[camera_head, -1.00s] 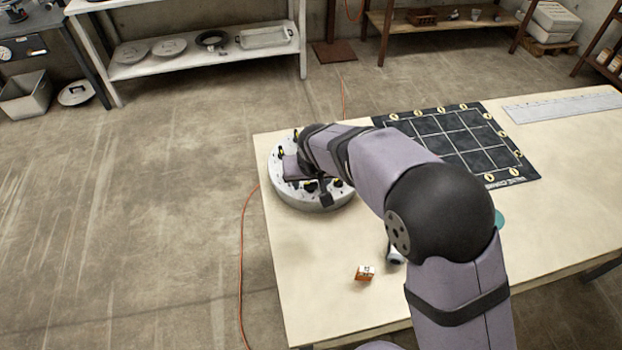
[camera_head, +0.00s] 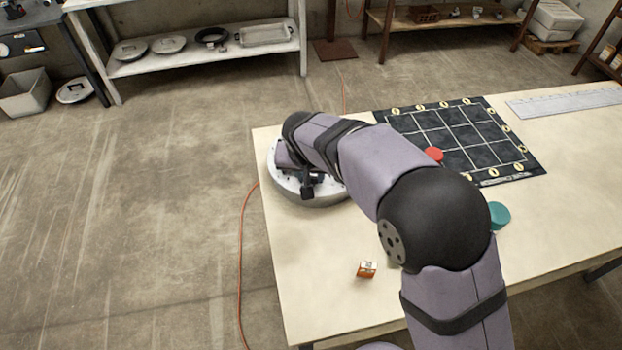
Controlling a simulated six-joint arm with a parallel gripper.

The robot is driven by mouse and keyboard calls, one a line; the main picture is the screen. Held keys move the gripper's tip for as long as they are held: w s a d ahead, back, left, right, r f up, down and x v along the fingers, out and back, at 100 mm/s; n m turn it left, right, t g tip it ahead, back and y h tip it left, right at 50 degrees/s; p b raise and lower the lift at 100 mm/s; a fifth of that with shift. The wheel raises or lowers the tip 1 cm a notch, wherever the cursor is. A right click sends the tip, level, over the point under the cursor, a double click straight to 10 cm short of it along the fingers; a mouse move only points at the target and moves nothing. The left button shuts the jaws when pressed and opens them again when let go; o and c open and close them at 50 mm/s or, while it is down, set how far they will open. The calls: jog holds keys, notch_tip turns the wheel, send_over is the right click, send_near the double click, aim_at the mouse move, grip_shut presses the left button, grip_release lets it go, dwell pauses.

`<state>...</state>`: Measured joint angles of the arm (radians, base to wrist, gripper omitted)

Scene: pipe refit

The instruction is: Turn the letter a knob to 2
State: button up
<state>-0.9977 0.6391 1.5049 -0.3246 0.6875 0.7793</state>
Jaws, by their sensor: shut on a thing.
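The round pale panel (camera_head: 325,201) sits at the left end of the table, mostly covered by my arm. My gripper (camera_head: 308,190) is over it, its dark fingers pointing down to its top. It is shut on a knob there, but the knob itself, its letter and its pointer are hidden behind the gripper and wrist. No number marks can be read in this view.
A black gridded mat (camera_head: 455,135) lies to the right, with a red disc (camera_head: 433,154) at its edge. A teal cylinder (camera_head: 499,216) and a small orange-and-white box (camera_head: 366,269) stand on the table (camera_head: 320,280). A long grey strip (camera_head: 565,102) lies at back right.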

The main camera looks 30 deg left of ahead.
jog(key=shift+m+h+b, duration=0.3)
jog(key=shift+m+b, duration=0.15)
jog(key=shift+m, duration=0.55)
jog(key=o, duration=1)
jog(key=shift+o, duration=0.2)
jog(key=b+v, duration=0.1)
jog(key=v, duration=0.6)
jog(key=shift+s+r, duration=0.2)
jog(key=shift+s, duration=0.05)
